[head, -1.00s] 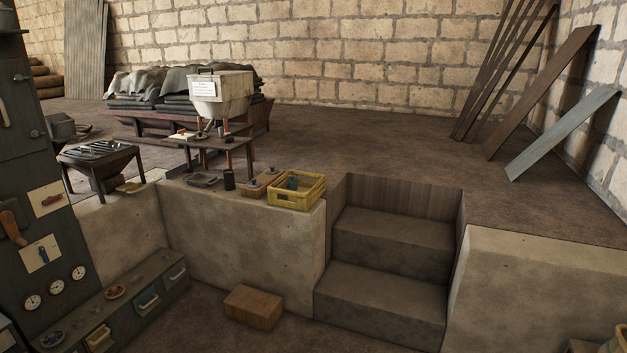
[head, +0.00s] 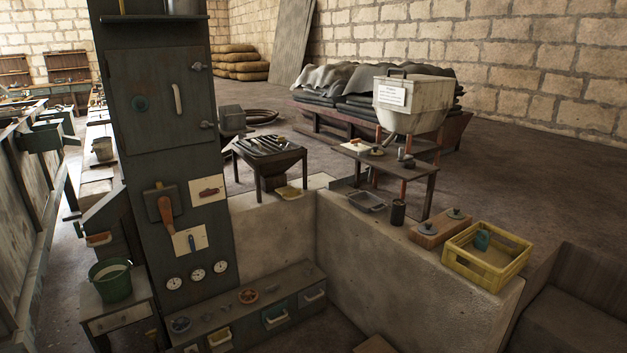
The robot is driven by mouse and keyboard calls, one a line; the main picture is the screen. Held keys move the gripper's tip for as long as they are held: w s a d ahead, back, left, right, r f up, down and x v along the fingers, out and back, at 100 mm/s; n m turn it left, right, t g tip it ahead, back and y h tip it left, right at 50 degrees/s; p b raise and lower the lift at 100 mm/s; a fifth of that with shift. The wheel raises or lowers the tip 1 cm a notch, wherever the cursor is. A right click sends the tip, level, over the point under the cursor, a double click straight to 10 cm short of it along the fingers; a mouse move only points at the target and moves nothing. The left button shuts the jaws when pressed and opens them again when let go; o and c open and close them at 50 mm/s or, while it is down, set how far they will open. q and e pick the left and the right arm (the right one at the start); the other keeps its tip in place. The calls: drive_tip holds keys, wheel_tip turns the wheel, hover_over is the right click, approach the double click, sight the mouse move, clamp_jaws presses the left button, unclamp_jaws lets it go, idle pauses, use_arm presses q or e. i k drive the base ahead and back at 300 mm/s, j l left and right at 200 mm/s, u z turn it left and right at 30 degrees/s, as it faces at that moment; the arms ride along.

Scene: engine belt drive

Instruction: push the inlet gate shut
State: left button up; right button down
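I cannot tell which part is the inlet gate. A pale hopper (head: 414,101) with a white sign stands over a small dark table (head: 398,172) right of centre. A dark tapered bin (head: 270,166) with small things on its top stands left of it. A tall dark cabinet (head: 160,120) at left has a closed door, a lever with a brown handle (head: 166,214), two small switch plates and three gauges. A long weathered wooden structure (head: 35,190) runs along the left edge. Neither of my grippers shows in the head view.
A concrete ledge (head: 410,262) crosses the middle and right, with a yellow crate (head: 486,256) on it. A low drawer bench (head: 250,306) stands below. A green bucket (head: 110,282) sits on a small stand at left. Steps (head: 570,325) are at lower right.

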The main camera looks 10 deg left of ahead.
sight(289, 193)
drive_tip(key=i+j+u, duration=0.15)
drive_tip(key=i+u, duration=0.15)
drive_tip(key=i, duration=0.35)
drive_tip(key=i+u, duration=0.3)
drive_tip(key=i, duration=0.35)
